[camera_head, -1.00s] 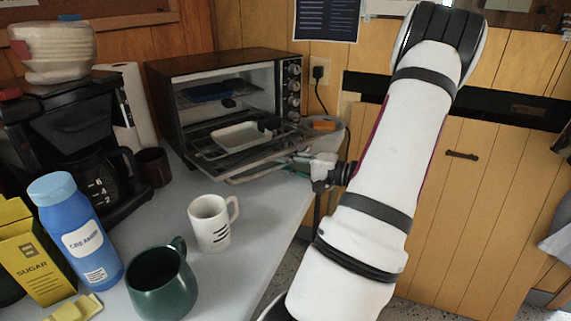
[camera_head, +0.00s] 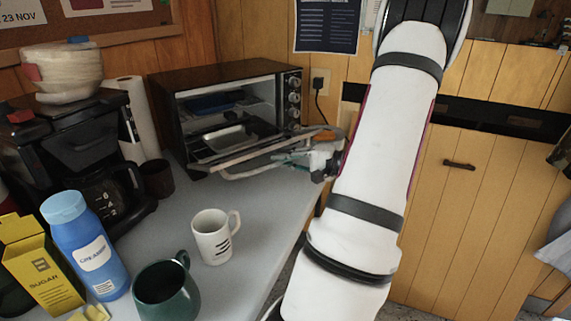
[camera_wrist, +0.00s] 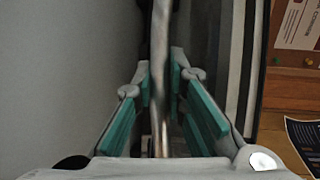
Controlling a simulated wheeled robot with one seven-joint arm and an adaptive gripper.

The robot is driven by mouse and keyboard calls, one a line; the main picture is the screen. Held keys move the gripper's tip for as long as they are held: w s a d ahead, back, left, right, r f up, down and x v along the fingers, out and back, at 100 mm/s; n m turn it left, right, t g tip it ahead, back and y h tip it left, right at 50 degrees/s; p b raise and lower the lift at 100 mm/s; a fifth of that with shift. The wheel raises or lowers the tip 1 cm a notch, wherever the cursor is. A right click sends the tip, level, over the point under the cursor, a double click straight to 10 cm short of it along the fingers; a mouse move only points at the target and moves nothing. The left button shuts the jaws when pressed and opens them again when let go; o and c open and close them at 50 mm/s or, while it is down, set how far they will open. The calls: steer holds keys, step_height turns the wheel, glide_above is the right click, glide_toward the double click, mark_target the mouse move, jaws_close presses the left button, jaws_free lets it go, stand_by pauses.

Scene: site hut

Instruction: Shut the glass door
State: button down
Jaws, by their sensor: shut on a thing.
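The toaster oven (camera_head: 228,75) stands at the back of the counter with its glass door (camera_head: 240,158) partly open. The door is hinged along the bottom and tilts up from flat, in front of the lower opening. My gripper (camera_head: 290,159) is at the right part of the door's handle bar, shut on it. In the wrist view the metal handle (camera_wrist: 160,75) runs between the teal-padded fingers of my gripper (camera_wrist: 160,95). A tray (camera_head: 228,138) shows inside, behind the door.
A white mug (camera_head: 213,240), a green mug (camera_head: 165,293), a blue creamer bottle (camera_head: 88,245) and a yellow sugar box (camera_head: 45,275) stand at the front left. A coffee maker (camera_head: 75,150) and dark cup (camera_head: 156,178) are left of the oven. Bare counter (camera_head: 255,205) lies before the oven.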

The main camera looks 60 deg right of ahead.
steer(key=c, duration=1.9)
jaws_free()
steer(key=shift+s, duration=0.1)
steer(key=s, duration=0.4)
steer(key=s+r, duration=0.1)
steer(key=s, duration=0.2)
steer(key=s+r, duration=0.1)
steer(key=s, duration=0.3)
steer(key=shift+s+d, duration=0.35)
steer(key=shift+d, duration=0.05)
